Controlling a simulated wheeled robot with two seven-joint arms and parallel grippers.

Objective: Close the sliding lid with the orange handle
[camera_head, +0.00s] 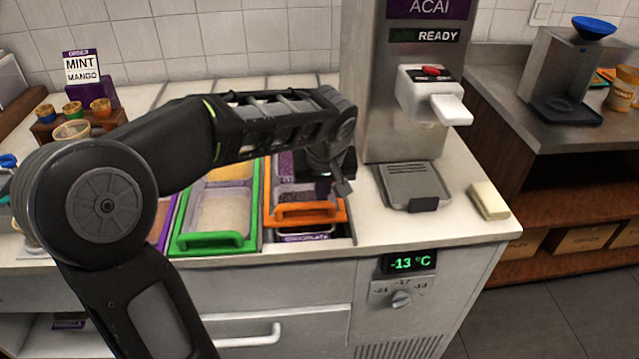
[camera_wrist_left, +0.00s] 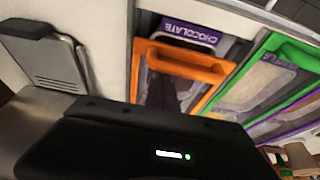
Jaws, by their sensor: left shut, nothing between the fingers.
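The sliding lid with the orange handle (camera_head: 305,211) lies over the compartment right of the green-handled lid. Its clear panel (camera_head: 290,195) shows dark contents. A gap with a purple CHOCOLATE label (camera_head: 306,238) is open in front of the handle. In the left wrist view the orange handle (camera_wrist_left: 188,65) and the CHOCOLATE label (camera_wrist_left: 189,33) show at the top. My left gripper (camera_head: 340,188) points down over the right side of the orange lid, behind the front bar of the handle. It is shut and empty; I cannot tell whether it touches the lid. My right gripper is not in view.
A green-framed lid (camera_head: 213,241) is directly left of the orange one. The acai dispenser (camera_head: 430,95) and its drip tray (camera_head: 412,186) stand close on the right. Small cups stand at the back left.

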